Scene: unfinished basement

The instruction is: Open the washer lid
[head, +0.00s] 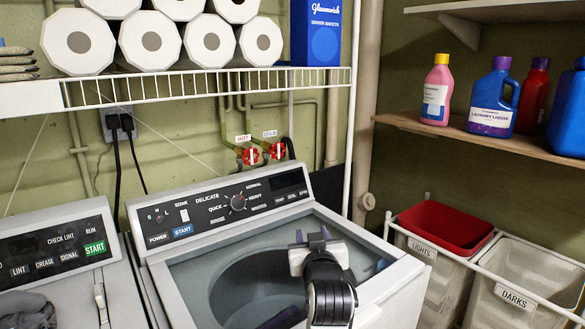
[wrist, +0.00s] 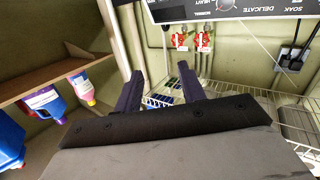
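The white washer (head: 150,262) stands in the middle of the head view, its dark control panel (head: 236,200) at the back. Its lid (head: 205,258) looks like a see-through pane in the top, lying flat and down, with the round drum (head: 240,290) dark beneath it. My gripper (head: 312,237) is over the right part of the lid, fingers toward the panel. The wrist view shows the two dark fingers (wrist: 160,78) spread apart with nothing between them. My wrist hides part of the lid's front and right; I cannot tell whether the fingers touch it.
A dryer (head: 62,270) stands close on the left with dark cloth on it. A wire shelf (head: 215,88) with paper rolls hangs above the washer. Red taps (head: 262,153) are on the wall behind. Detergent bottles (head: 493,97) and laundry bins (head: 520,285) are on the right.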

